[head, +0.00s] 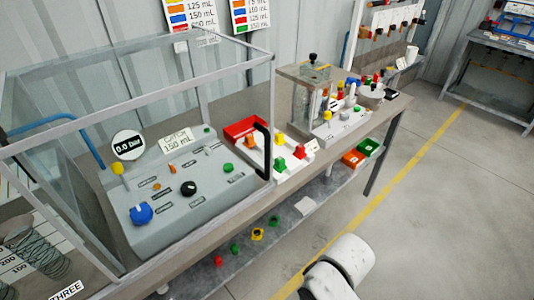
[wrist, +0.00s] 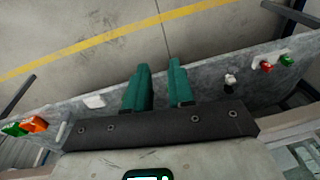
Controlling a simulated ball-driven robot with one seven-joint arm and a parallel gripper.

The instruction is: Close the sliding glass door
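A glass enclosure with a grey frame (head: 140,104) fills the left of the head view, around a grey control panel (head: 205,180). A black bracket-shaped handle (head: 268,150) stands upright at its right front corner. The clear pane of the sliding door is hard to make out, so I cannot tell how far it is open. In the wrist view my gripper (wrist: 159,66) has two green fingers, apart with nothing between them, above the bench's lower shelf and floor. My gripper is not visible in the head view, and the handle is not visible in the wrist view.
A bench (head: 345,150) carries a red tray (head: 245,128) and a second, smaller glass box (head: 305,97) to the right. A lower shelf (head: 285,222) holds small coloured parts. Open floor with a yellow line (head: 405,165) lies in front of the bench.

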